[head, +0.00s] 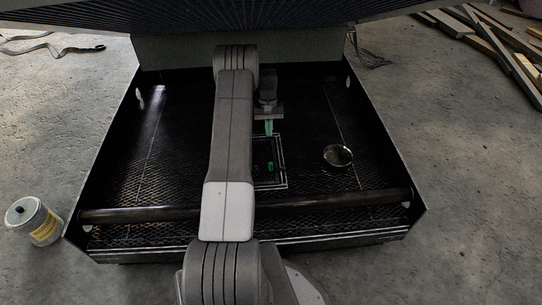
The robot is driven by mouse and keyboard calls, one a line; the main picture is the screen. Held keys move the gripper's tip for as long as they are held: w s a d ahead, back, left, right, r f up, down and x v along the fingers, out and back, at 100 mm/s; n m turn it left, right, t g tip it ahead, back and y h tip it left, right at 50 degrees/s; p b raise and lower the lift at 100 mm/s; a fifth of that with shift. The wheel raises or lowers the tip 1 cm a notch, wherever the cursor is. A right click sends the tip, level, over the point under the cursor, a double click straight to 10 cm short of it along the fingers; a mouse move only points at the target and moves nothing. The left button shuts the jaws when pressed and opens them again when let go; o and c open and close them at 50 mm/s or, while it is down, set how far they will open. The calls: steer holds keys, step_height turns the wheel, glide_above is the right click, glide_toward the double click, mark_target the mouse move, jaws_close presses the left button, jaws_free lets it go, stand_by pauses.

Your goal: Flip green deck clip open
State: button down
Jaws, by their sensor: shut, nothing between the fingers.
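A small green piece, seemingly the green deck clip (270,167), shows inside a pale-edged square frame (286,172) on the dark mesh deck. It is too small to tell whether it is open or shut. My gripper (269,132) points down just beyond it, near the far edge of the frame. Its slim green fingers are together with nothing between them, and they look apart from the clip. My arm hides the left part of the frame and the deck behind it.
The deck (180,150) has raised dark side walls. A dark bar (150,214) crosses its near side. A round metal dish (338,156) sits right of the frame. A labelled can (34,222) stands outside on the concrete floor. Planks (500,55) lie at the far right.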

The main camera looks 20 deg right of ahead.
steer(key=b+x, duration=0.2)
steer(key=x, duration=0.7)
steer(key=shift+f+b, duration=0.3)
steer(key=shift+s+a+f, duration=0.1)
steer(key=shift+s+a, duration=0.05)
steer(key=shift+s, duration=0.45)
steer(key=shift+s+a+f, duration=0.1)
steer(key=shift+s+a, duration=0.05)
steer(key=shift+s, duration=0.45)
steer(key=shift+s+a, duration=0.1)
steer(key=shift+s, duration=0.25)
steer(key=shift+s+a+b, duration=0.15)
steer(key=shift+s+b, duration=0.15)
steer(key=shift+s, duration=0.15)
